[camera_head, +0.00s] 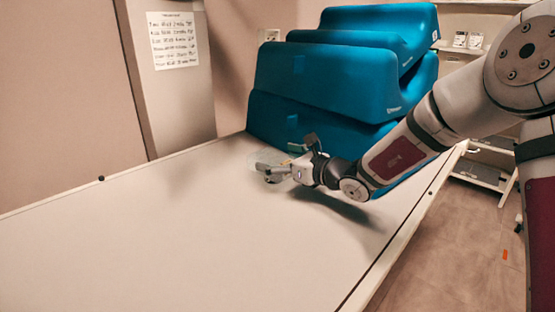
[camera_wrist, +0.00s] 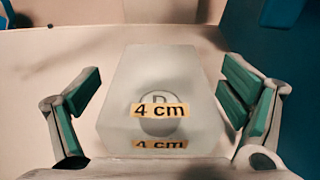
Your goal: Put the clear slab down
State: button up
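The clear slab (camera_wrist: 160,75) is a pale, see-through block with "4 cm" labels and a round mark, seen in the wrist view between my fingers. My gripper (camera_wrist: 165,110) is open, with a green-padded finger on each side of the slab and a visible gap between pads and slab. In the head view my gripper (camera_head: 275,172) is low over the far part of the white table (camera_head: 150,230). The slab (camera_head: 258,160) shows there only faintly, partly hidden by the fingers. It appears to rest on the table top.
Stacked blue cushions (camera_head: 325,85) stand at the table's far end, just behind my gripper. The table's left and near parts are clear. A paper notice (camera_head: 174,40) hangs on a pillar at the back. A white cart (camera_head: 485,175) stands right of the table.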

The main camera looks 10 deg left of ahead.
jog(key=shift+d+r, duration=0.1)
jog(key=shift+r, duration=0.1)
jog(key=p+v, duration=0.2)
jog(key=v, duration=1)
jog(key=shift+f, duration=0.1)
jog(key=s+a+r+n+g+h, duration=0.15)
jog(key=s+n+g, duration=0.25)
jog(key=s+n, duration=0.55)
jog(key=s+a+r+n+g, duration=0.25)
jog(key=s+n+g, duration=0.3)
jog(key=s, duration=0.75)
jog(key=s+d+f+n+h, duration=0.1)
jog(key=s+d+n+h, duration=0.9)
jog(key=s+d, duration=0.9)
jog(key=shift+d+f+t+h, duration=0.35)
jog(key=shift+d+h, duration=0.3)
jog(key=shift+d, duration=0.35)
